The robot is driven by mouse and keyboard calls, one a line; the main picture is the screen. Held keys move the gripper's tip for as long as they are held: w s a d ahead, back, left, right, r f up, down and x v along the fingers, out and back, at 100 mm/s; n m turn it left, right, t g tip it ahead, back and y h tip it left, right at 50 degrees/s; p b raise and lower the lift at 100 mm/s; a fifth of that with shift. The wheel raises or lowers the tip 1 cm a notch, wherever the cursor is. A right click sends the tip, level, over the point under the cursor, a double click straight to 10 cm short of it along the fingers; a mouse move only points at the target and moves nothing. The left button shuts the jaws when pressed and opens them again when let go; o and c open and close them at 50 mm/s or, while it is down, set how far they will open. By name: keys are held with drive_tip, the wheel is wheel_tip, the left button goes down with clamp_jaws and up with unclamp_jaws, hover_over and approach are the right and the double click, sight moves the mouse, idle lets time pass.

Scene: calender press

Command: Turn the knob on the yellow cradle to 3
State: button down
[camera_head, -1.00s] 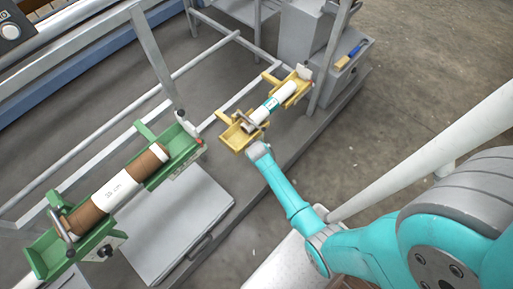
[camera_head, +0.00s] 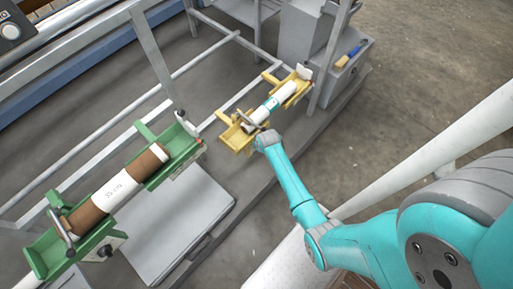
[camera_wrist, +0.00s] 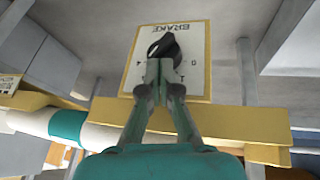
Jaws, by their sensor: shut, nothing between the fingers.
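The yellow cradle (camera_head: 234,138) holds a white roll with a teal band (camera_head: 272,102) in the head view. In the wrist view, the cradle carries a white "BRAKE" plate (camera_wrist: 190,87), seen upside down, with a black knob (camera_wrist: 165,48). Digits stand around the knob, with a 0 to its right; a pale mark shows on its left side. My gripper (camera_wrist: 165,72) is shut, its fingertips at the knob's lower edge and overlapping it in the picture. I cannot tell whether they touch it. In the head view my wrist is beside the cradle's near end, and the fingers are hidden.
A green cradle (camera_head: 45,252) with a brown and white roll (camera_head: 114,194) stands at the left. Grey frame rails run behind both cradles. A grey box with a blue-handled brush (camera_head: 355,50) stands beyond the yellow cradle.

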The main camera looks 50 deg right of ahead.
drive_tip(key=shift+d, duration=0.35)
idle(0.5)
drive_tip(key=shift+r, duration=0.2)
